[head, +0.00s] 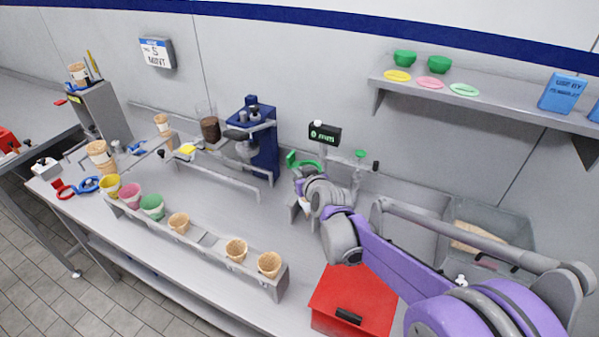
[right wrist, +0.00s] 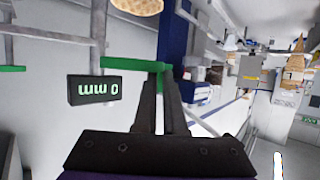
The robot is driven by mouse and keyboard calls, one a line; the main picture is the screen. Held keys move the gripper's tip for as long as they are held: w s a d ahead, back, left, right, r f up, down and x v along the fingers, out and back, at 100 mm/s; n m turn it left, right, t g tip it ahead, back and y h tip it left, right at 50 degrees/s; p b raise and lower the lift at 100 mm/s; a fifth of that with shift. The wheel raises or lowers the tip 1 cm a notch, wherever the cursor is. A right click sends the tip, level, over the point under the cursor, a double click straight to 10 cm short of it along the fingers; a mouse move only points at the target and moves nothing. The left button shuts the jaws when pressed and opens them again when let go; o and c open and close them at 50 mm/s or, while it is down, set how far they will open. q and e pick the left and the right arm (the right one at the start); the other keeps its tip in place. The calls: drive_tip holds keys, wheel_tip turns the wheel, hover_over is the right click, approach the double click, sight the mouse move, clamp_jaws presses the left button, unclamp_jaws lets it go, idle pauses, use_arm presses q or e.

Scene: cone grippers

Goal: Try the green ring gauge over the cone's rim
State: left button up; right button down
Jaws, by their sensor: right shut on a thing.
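The green ring gauge (head: 307,164) is at my right gripper (head: 303,178), above the back of the counter in the head view. In the right wrist view my right gripper (right wrist: 160,82) is shut on the gauge's green handle (right wrist: 125,62). A waffle-textured cone part (right wrist: 137,5) is cut off by the top edge of that view, apart from the fingers. Whether the ring is around any cone's rim cannot be told; my wrist and arm hide much of the area below it. My left gripper is not in view.
A black display (head: 324,134) reading 0 mm stands behind the gripper. A rack (head: 215,246) with cones and coloured cups runs along the front left. A red-lidded box (head: 352,300) is below my right arm. Red (head: 63,190) and blue (head: 87,184) rings lie at far left.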

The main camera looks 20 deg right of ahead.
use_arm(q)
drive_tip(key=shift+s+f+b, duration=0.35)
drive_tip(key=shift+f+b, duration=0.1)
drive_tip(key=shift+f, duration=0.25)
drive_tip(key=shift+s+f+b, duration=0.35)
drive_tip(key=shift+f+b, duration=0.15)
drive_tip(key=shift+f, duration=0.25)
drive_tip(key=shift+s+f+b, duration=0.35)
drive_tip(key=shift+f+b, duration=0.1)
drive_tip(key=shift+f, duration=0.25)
use_arm(e)
drive_tip(key=shift+s+f, duration=0.1)
drive_tip(key=shift+f, duration=2.8)
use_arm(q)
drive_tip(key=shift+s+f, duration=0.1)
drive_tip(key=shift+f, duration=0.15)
use_arm(e)
drive_tip(key=shift+f, duration=0.4)
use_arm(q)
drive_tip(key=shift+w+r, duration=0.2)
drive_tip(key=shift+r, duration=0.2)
use_arm(e)
drive_tip(key=shift+r, duration=0.45)
drive_tip(key=shift+f, duration=0.1)
idle(1.3)
